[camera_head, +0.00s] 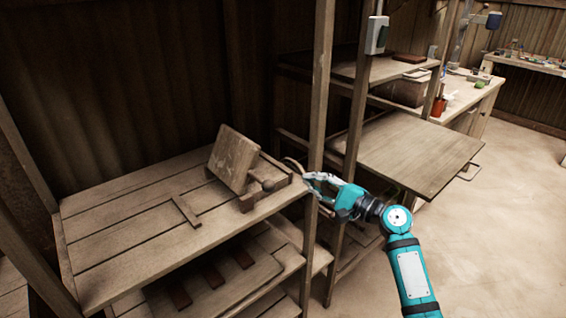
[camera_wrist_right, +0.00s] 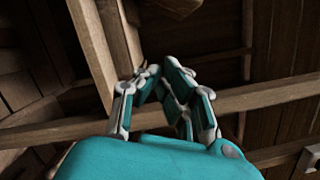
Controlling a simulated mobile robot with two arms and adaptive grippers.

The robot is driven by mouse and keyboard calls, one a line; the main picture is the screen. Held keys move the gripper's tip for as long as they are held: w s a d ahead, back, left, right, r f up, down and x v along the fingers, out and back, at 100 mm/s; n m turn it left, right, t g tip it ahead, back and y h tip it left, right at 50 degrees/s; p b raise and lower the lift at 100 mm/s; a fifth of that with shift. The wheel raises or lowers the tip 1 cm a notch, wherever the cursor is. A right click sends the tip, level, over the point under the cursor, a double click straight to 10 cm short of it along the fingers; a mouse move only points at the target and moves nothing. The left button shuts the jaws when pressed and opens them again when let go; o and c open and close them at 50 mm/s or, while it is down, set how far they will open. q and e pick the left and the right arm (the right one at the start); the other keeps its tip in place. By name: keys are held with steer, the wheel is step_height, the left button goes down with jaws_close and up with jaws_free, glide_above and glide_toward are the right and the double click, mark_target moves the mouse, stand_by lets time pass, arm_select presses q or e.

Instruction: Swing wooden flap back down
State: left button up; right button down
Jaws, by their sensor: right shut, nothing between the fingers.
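The wooden flap (camera_head: 233,159) belongs to the tile press, which stands on the slatted wooden shelf (camera_head: 120,215). The flap is raised and leans back to the left, off the press base (camera_head: 246,202). A dark round knob (camera_head: 268,185) sits at the front of the press. My right gripper (camera_head: 310,180) is shut and empty, to the right of the press by the upright post and apart from the flap. It also shows in the right wrist view (camera_wrist_right: 150,72), close to wooden beams. My left gripper is not in view.
An upright wooden post (camera_head: 320,110) stands right beside my right gripper. Another wooden shelf (camera_head: 425,155) is at the right. The shelf's left part is bare.

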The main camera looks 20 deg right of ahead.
mark_target(241, 166)
arm_select(q)
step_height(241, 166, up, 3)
steer(key=p, duration=0.3)
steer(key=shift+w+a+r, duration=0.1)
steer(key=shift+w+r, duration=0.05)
arm_select(e)
steer(key=w+a+r, duration=0.4)
steer(key=w+a, duration=0.2)
steer(key=a, duration=0.2)
steer(key=shift+w+a+r+y, duration=0.3)
steer(key=shift+w+a+r, duration=0.1)
arm_select(q)
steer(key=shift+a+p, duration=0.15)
steer(key=shift+p, duration=0.15)
arm_select(e)
steer(key=shift+r, duration=0.1)
